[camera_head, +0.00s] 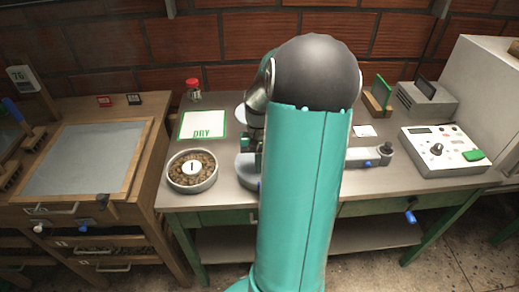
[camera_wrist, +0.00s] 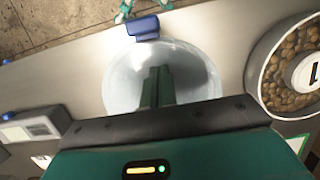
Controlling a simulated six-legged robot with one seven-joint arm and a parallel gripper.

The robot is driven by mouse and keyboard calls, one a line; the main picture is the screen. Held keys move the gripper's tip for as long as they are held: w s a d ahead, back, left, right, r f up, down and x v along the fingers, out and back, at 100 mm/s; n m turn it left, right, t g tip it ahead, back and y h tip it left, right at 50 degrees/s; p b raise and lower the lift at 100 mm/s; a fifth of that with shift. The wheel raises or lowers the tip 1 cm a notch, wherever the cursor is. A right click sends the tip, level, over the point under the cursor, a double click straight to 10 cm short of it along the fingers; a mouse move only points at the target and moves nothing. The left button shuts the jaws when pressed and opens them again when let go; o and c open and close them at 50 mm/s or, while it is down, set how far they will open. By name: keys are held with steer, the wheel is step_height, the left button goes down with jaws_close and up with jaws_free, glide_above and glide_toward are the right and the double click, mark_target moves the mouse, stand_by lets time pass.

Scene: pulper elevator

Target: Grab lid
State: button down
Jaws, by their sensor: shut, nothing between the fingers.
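A pale, translucent round piece with a blue block at its rim (camera_wrist: 205,72) lies under my gripper in the wrist view; it looks like the lid, but I cannot be sure. My gripper (camera_wrist: 157,84) is shut and empty, its dark green fingers pointing down over the middle of this piece. I cannot tell whether the fingertips touch it. In the head view, my arm hides most of this spot, and only a grey round edge (camera_head: 246,170) shows to its left. The open round dish of beans (camera_head: 192,171), with a tag marked 1, stands to the left.
A white card marked DRY (camera_head: 202,125) and a red-capped jar (camera_head: 193,89) stand behind the dish. The bench's front edge is close.

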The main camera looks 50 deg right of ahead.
steer(key=shift+s+a+r, duration=0.15)
steer(key=shift+s+a, duration=0.85)
steer(key=shift+a, duration=0.2)
steer(key=s+a, duration=0.3)
steer(key=a, duration=0.1)
steer(key=shift+s, duration=0.3)
steer(key=shift+w, duration=0.1)
